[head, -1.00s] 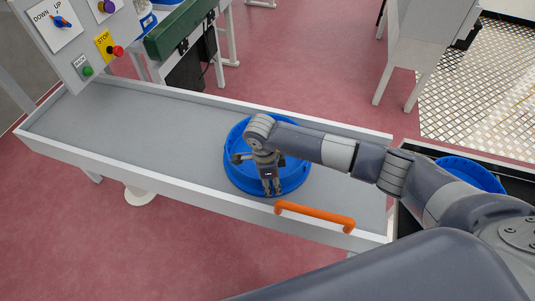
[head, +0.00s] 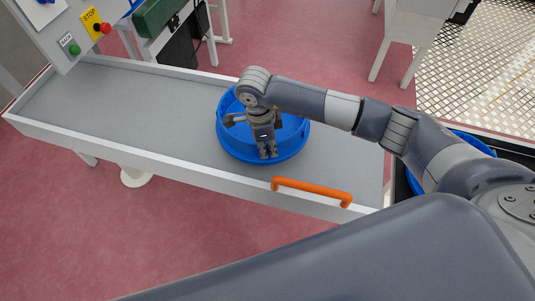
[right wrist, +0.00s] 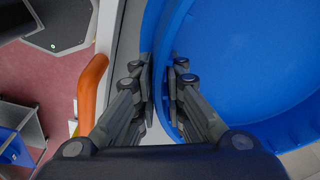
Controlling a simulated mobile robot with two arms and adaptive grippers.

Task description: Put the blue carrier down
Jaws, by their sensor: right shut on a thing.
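The blue carrier (head: 231,148), a round open tub, is over the right part of the grey trough-like bench (head: 150,115). It looks level; I cannot tell whether its base touches the surface. My right gripper (head: 267,152) points down at the carrier's near side. In the right wrist view, the fingers (right wrist: 163,85) are shut on the carrier's wall (right wrist: 158,55), one on each side of it. The carrier's inside looks empty where it shows; my arm hides part of its far rim. My left gripper is out of view.
An orange handle (head: 312,190) is on the bench's near wall, right of the carrier. A control panel (head: 65,25) stands at the far left. Another blue container (head: 470,143) is partly behind my arm at right. The bench is clear left of the carrier.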

